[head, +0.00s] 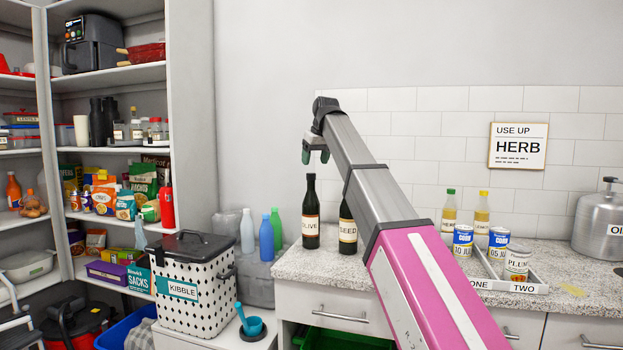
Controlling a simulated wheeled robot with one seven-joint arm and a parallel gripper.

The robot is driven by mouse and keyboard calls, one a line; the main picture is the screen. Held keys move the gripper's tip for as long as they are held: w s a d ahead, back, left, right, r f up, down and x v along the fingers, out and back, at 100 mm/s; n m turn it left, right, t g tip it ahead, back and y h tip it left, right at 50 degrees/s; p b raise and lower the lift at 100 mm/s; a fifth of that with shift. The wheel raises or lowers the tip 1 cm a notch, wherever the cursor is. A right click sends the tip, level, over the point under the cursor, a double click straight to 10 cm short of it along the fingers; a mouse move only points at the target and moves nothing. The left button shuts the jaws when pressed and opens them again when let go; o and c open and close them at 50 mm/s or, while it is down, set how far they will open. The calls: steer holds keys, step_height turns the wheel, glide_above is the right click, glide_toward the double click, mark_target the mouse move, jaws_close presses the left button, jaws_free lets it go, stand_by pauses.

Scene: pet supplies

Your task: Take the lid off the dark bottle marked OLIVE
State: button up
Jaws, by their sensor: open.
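The dark bottle marked OLIVE (311,222) stands upright near the left end of the speckled counter.
On the counter to the right are two light bottles with green (449,212) and yellow (481,214) caps, several cans, and a tray (520,286) marked ONE and TWO. A metal canister (601,225) stands far right. A KIBBLE bin (190,290) and plastic bottles stand left.

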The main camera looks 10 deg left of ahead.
mark_target(311, 177)
steer(key=shift+x, duration=2.7)
steer(key=shift+a, duration=0.1)
steer(key=c, duration=1)
